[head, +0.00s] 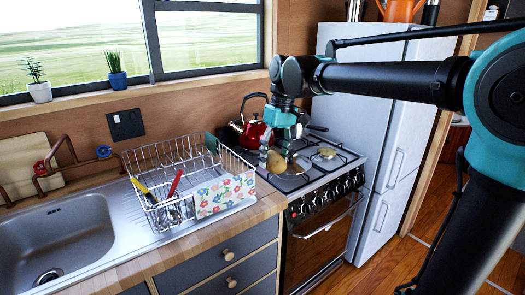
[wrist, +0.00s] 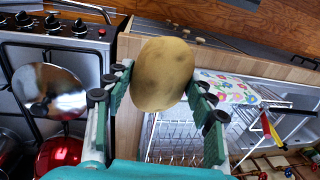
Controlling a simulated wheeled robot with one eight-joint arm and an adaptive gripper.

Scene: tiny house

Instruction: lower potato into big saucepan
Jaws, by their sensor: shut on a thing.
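My gripper (wrist: 163,88) is shut on a brown potato (wrist: 163,70), with a finger on each side of it. In the head view, my gripper (head: 277,150) holds the potato (head: 277,162) above the front left part of the stove, near the counter side. In the wrist view, a shiny round metal thing (wrist: 55,88) with a dark knob-like spot sits on the stove, left of the potato and apart from it. I cannot tell whether it is the big saucepan or a lid. No saucepan shows clearly in the head view.
A red kettle (head: 250,131) stands at the back left of the stove (head: 322,178). A wire dish rack (head: 158,163) with a floral panel and cutlery stands on the counter left of the stove. The sink (head: 62,240) lies farther left. A white fridge (head: 362,110) stands beyond the stove.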

